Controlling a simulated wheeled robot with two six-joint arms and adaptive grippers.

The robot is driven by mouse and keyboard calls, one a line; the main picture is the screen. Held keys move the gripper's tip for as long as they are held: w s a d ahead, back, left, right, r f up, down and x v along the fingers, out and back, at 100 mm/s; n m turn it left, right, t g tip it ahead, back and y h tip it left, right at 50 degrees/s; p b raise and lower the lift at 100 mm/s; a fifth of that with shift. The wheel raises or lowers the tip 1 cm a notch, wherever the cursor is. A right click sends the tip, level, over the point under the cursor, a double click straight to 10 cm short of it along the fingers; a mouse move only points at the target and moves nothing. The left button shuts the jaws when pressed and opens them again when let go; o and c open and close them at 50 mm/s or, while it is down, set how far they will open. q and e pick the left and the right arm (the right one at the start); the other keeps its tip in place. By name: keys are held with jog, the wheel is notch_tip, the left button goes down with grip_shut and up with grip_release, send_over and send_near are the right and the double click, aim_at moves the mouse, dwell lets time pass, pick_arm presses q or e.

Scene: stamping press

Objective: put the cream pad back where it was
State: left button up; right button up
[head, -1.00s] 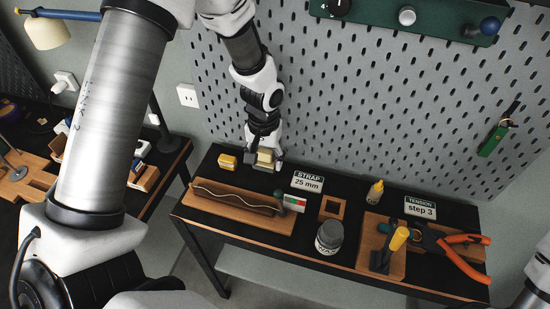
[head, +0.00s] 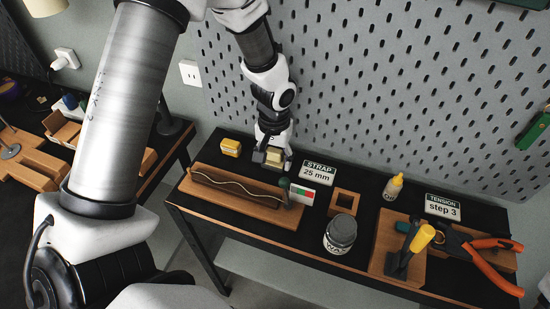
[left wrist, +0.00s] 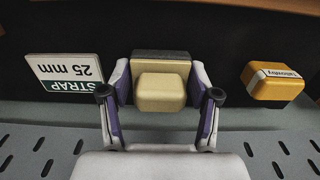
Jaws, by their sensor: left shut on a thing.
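The cream pad (head: 274,157) is between the fingers of my left gripper (head: 272,154), at the back left of the black bench in the head view. In the left wrist view the cream pad (left wrist: 160,93) lies between the two fingers of my left gripper (left wrist: 162,82), which are shut on it. A dark grey block (left wrist: 160,62) shows directly behind the pad; I cannot tell whether they are joined. Whether the pad touches the bench is hidden. My right gripper is not in view.
A yellow block (head: 231,147) stands left of the gripper, and the STRAP sign (head: 319,172) stands right. A wooden tray (head: 290,224) with a wavy cord lies in front.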

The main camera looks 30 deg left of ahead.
aim_at(274, 150)
pick_arm(q)
jog(key=shift+s+f, duration=0.1)
jog(key=shift+f, duration=0.1)
jog(key=o, duration=1.1)
jog(key=shift+o, duration=0.6)
jog(key=shift+w+f, duration=0.1)
jog(key=shift+w, duration=0.1)
jog(key=shift+s, duration=0.1)
jog(key=shift+r, duration=0.5)
notch_tip(274, 150, up, 12)
jog(key=shift+f+b, duration=0.2)
jog(key=shift+b, duration=0.2)
